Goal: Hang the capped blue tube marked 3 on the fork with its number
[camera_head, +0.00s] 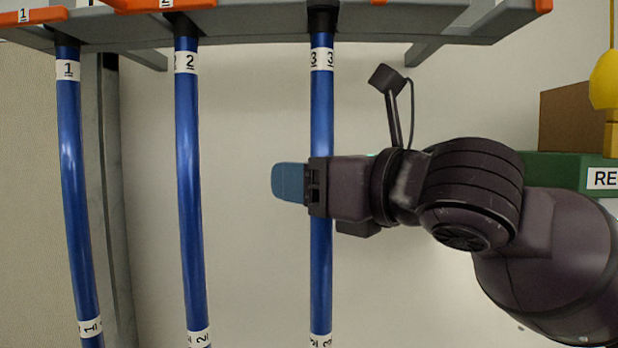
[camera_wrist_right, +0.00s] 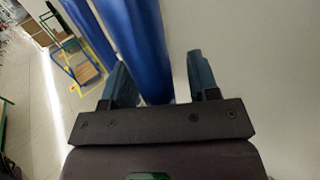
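The blue tube marked 3 (camera_head: 321,110) stands upright in the head view. Its black upper end (camera_head: 322,18) is at the grey rack at the top edge, and its very top is cut off. I cannot tell whether it rests in a fork. My right gripper (camera_head: 290,183) reaches in from the right with its blue-grey fingers across the tube's middle. In the right wrist view the tube (camera_wrist_right: 145,45) passes between the two fingers (camera_wrist_right: 160,85). A gap shows between the tube and the right-hand finger, so the gripper is open around it. My left gripper is out of view.
Tubes marked 1 (camera_head: 72,170) and 2 (camera_head: 188,160) hang from the grey rack (camera_head: 250,28) to the left. Orange fork tips line its top.

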